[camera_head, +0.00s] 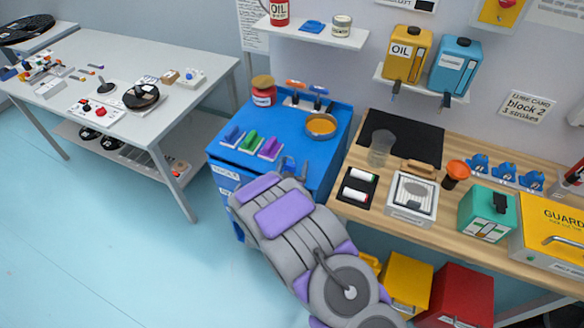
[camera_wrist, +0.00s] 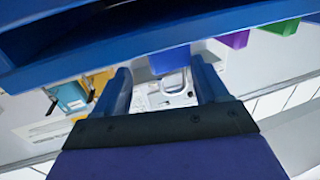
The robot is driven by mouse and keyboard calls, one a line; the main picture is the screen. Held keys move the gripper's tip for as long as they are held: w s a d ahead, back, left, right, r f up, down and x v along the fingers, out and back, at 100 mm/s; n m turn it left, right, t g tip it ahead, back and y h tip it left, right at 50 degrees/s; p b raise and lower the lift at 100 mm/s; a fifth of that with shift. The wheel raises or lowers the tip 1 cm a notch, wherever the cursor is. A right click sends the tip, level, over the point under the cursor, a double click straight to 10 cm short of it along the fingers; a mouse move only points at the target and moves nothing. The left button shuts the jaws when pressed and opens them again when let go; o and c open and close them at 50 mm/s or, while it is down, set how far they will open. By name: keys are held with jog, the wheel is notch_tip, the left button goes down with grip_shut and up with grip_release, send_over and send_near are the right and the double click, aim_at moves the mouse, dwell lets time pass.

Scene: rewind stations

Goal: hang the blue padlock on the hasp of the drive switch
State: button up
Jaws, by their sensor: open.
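In the wrist view a blue block (camera_wrist: 170,59) with a pale shackle-like loop shows between my fingers; it looks like the blue padlock. My gripper (camera_wrist: 162,70) is open around its line of sight, and I cannot tell whether a finger touches it. In the head view my gripper (camera_head: 289,166) is at the front right of the blue cart, beside the purple piece, where the padlock's body is not clearly seen. A yellow box with a red knob (camera_head: 505,5), cut off at the upper right on the wall, may be the drive switch. Its hasp is not clear.
Green (camera_head: 250,140) and purple (camera_head: 270,148) pieces lie on the blue cart (camera_head: 330,150), with a pan (camera_head: 321,126) and a red jar (camera_head: 263,92). The wooden bench (camera_head: 460,215) at right is crowded. Open floor (camera_head: 90,230) lies left.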

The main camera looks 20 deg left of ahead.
jog(key=shift+a+f, duration=0.1)
jog(key=shift+a, duration=0.3)
jog(key=shift+c, duration=0.3)
jog(key=shift+a+f, duration=0.2)
jog(key=shift+a, duration=0.5)
jog(key=c, duration=0.5)
jog(key=shift+d+r, duration=0.25)
jog(key=shift+d, duration=0.6)
jog(key=c, duration=0.6)
jog(key=shift+a, duration=0.55)
jog(key=shift+a+r, duration=0.1)
jog(key=shift+r, duration=0.4)
jog(key=shift+d+r+p, duration=0.25)
jog(key=shift+r+p, duration=0.25)
jog(key=shift+r, duration=0.7)
jog(key=s+d+r+p, duration=0.1)
jog(key=s+d, duration=0.2)
jog(key=s, duration=1.2)
jog(key=shift+s+r+p, duration=0.2)
jog(key=shift+s+p, duration=0.1)
jog(key=shift+s, duration=0.1)
